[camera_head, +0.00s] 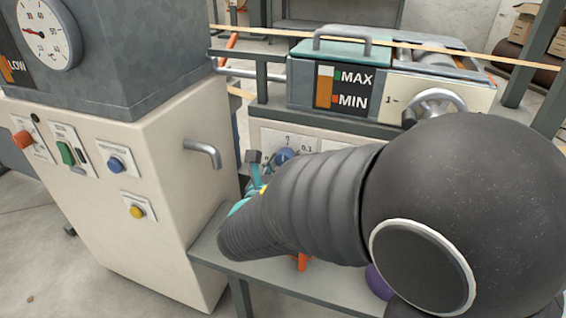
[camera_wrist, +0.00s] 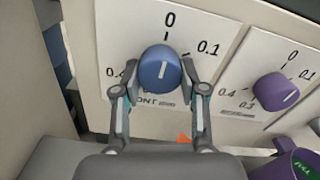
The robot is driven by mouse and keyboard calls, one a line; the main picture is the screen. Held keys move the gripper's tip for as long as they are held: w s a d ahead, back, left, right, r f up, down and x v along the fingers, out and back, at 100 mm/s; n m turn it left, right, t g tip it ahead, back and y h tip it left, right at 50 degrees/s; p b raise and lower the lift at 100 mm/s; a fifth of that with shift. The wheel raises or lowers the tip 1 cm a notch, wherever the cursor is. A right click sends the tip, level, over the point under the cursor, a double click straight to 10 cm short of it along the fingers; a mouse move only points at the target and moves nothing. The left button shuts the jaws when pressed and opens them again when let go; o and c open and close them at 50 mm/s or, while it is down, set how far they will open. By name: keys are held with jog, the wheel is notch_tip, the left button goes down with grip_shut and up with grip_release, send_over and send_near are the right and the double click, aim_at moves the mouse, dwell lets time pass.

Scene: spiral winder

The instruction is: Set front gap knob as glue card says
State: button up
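The blue knob (camera_wrist: 160,67) sits on a white plate (camera_wrist: 113,35) whose scale reads 0 at top, 0.1 to the right and a partly hidden 0.4 at left. A partly covered label below ends in "ONT". In the head view the blue knob (camera_head: 284,155) shows just past my arm, which hides most of the gripper. I can make out no glue card.
A purple knob (camera_wrist: 275,89) with a similar scale is to the right. A white cabinet (camera_head: 165,200) with buttons and a handle (camera_head: 203,150) stands left of my arm. Above are a tank with a MAX/MIN gauge (camera_head: 340,90) and a handwheel (camera_head: 434,103). A grey shelf (camera_head: 270,275) lies below.

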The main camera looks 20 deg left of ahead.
jog(key=shift+f+b, duration=0.1)
jog(key=shift+b, duration=0.35)
jog(key=shift+f+m+b, duration=0.1)
jog(key=shift+m+b, duration=0.6)
jog(key=shift+b, duration=0.1)
jog(key=m+b, duration=0.2)
jog(key=b, duration=0.1)
jog(key=shift+a+f+m, duration=0.1)
jog(key=shift+m, duration=0.2)
jog(key=m+b, duration=0.1)
jog(key=m, duration=0.1)
jog(key=shift+m+b, duration=0.3)
jog(key=shift+b, duration=0.1)
jog(key=m, duration=0.2)
jog(key=shift+a+r+m, duration=0.1)
jog(key=shift+r+m, duration=0.2)
jog(key=shift+m, duration=0.1)
jog(key=m, duration=0.7)
jog(key=shift+r, duration=0.1)
jog(key=m, duration=0.3)
jog(key=shift+m, duration=0.3)
jog(key=shift+r+m, duration=0.1)
jog(key=shift+m, duration=1.9)
